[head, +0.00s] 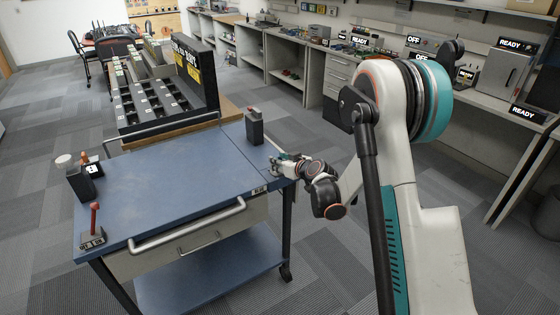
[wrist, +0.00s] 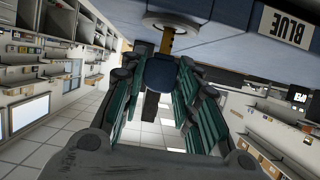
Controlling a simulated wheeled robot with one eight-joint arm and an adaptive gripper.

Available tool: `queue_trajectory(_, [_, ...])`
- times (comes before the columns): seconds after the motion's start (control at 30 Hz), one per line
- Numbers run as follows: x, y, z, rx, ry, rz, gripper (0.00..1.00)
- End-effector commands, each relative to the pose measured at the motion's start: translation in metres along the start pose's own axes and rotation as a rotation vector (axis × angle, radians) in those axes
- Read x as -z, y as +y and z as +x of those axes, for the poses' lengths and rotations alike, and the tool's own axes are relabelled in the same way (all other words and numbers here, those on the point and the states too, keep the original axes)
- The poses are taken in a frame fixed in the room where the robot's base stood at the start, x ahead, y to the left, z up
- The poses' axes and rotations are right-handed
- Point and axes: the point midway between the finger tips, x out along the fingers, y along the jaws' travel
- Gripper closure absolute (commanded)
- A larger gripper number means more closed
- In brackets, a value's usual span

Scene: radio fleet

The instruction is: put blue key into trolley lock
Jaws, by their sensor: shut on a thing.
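The trolley (head: 165,190) has a blue top, a grey handle and a lower shelf. In the wrist view its blue edge (wrist: 225,32) carries a label (wrist: 287,26) reading BLUE upside down. Beside the label is a round pale lock ring (wrist: 172,21). My gripper (wrist: 160,85) is shut on the blue key (wrist: 159,71), with its blue head between the fingers and its brass shaft pointing at the lock. The shaft tip meets the ring in the picture; I cannot tell how deep it sits. In the head view my gripper (head: 284,164) is at the trolley's right edge.
On the trolley top stand a dark radio-like box (head: 254,126), a dark container (head: 78,183) and a red-handled lever (head: 94,226). A sorting rack (head: 150,105) stands behind. Workbenches (head: 300,55) line the back and right. Carpet floor is free at left.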

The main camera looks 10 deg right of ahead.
Motion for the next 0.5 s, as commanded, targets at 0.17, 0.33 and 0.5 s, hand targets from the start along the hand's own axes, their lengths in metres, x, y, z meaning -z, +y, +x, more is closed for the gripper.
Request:
queue_trajectory(0.17, [-0.0038,0.0001,0.0016,0.000,0.000,0.000,0.89])
queue_trajectory(0.33, [-0.0074,0.0001,0.0032,0.000,0.000,0.000,0.89])
queue_trajectory(0.5, [-0.0110,0.0001,0.0046,0.000,0.000,0.000,0.89])
